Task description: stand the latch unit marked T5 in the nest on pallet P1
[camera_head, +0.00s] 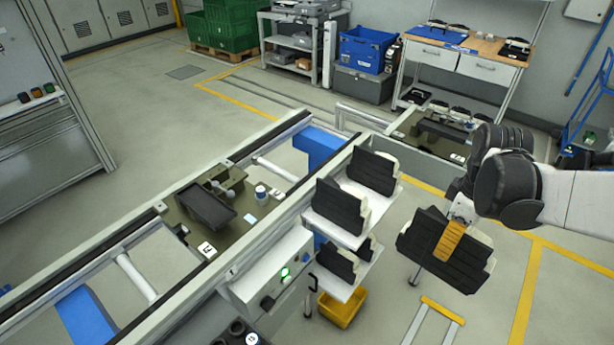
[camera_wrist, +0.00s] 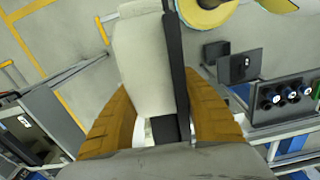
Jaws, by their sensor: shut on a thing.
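My gripper (camera_head: 452,238) is at the right of the head view, with an orange finger against a latch unit (camera_head: 418,238). The unit has a dark ribbed face and a pale back. The wrist view shows both orange fingers of my gripper (camera_wrist: 162,118) shut on this unit (camera_wrist: 143,65). It is held in the air, tilted, right of the rack; no T5 mark is readable. A pallet (camera_head: 180,222) sits on the conveyor at left, carrying a dark, empty-looking nest (camera_head: 208,207). Its small white label is not clearly legible. Another pallet (camera_head: 405,127) lies farther back with a dark nest.
A white rack (camera_head: 345,235) beside the conveyor holds several similar dark units (camera_head: 340,205). A control box (camera_head: 270,285) with a green light stands at its left. A yellow bin (camera_head: 340,308) is below. The conveyor rail (camera_head: 300,205) lies between rack and near pallet.

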